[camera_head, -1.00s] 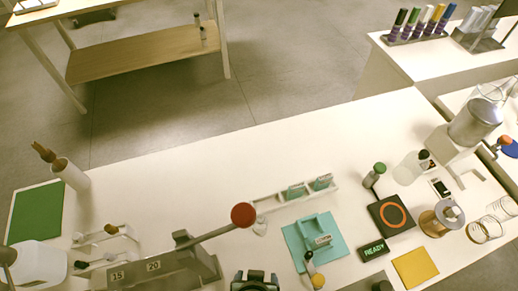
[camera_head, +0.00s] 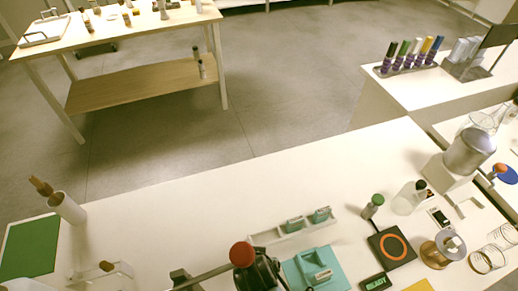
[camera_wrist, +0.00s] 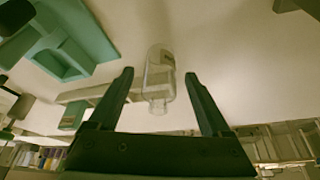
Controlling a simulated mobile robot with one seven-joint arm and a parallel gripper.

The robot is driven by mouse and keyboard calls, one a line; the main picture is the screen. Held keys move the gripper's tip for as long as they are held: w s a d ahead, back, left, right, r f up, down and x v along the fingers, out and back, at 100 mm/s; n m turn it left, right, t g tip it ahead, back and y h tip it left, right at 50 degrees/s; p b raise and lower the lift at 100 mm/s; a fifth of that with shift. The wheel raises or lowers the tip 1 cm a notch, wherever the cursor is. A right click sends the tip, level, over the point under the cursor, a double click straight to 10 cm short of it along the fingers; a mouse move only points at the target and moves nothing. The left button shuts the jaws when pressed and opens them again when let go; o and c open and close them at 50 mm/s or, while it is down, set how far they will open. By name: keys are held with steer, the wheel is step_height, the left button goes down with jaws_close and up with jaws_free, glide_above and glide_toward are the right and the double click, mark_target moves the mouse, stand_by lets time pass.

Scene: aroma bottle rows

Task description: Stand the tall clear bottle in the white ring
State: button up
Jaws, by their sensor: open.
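A clear bottle (camera_wrist: 158,70) with a narrower neck shows in the wrist view, between the two fingers of my gripper (camera_wrist: 160,76). The fingers are open, with a gap visible on each side of the bottle. In the head view my gripper (camera_head: 264,272) is dark, beside a red knob, and the bottle is hidden there. I cannot tell this bottle's height from these frames. I cannot make out a white ring in either view.
The red knob (camera_head: 242,254) on a lever is close to my gripper. A teal fixture (camera_head: 318,272) and a white rail (camera_head: 290,227) are to its right. A green-capped vial (camera_head: 373,206) and a black pad with an orange ring (camera_head: 391,246) stand farther right.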

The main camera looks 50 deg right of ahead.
steer(key=shift+x, duration=1)
jaws_close()
